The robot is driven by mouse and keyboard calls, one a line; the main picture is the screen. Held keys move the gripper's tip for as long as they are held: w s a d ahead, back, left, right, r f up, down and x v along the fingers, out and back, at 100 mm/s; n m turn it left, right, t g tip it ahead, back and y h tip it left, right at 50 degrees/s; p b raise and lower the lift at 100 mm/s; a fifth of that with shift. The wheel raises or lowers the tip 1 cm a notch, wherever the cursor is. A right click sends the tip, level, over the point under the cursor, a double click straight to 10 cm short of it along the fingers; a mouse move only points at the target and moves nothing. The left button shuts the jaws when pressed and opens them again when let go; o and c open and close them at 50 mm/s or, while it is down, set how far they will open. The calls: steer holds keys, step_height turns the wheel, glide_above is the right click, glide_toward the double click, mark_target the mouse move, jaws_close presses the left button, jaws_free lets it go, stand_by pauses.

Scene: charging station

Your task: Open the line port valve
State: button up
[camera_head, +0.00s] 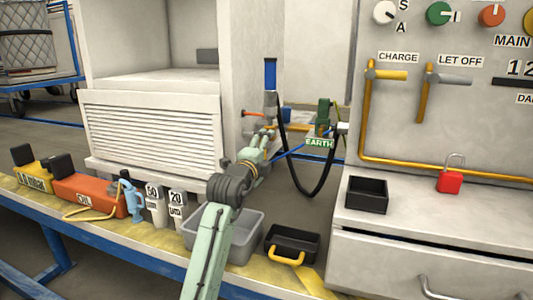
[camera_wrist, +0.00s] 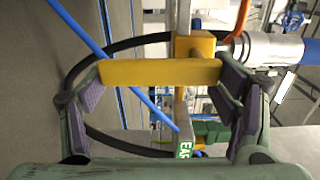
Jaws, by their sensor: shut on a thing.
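A yellow valve handle (camera_wrist: 150,72) lies crosswise between the two fingers of my gripper (camera_wrist: 160,85) in the wrist view. It joins a brass-coloured valve body (camera_wrist: 195,47) with a silver fitting (camera_wrist: 270,50) to its right. My gripper is shut on this handle by its two ends, with the purple finger pads at either side. In the head view my gripper (camera_head: 262,131) is at the pipework in the middle, left of the green EARTH label (camera_head: 319,143). There my gripper and wrist mostly hide the handle.
A blue cable and a black hose (camera_head: 300,185) run close to my gripper. An orange lever (camera_head: 252,114) is just above it. The right panel carries CHARGE (camera_head: 390,75) and LET OFF (camera_head: 450,79) valves. A grey bin (camera_head: 250,243) and black tray (camera_head: 305,243) stand below.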

steer(key=o, duration=1.7)
steer(key=shift+s, duration=0.1)
steer(key=v, duration=1.2)
steer(key=shift+r, duration=0.1)
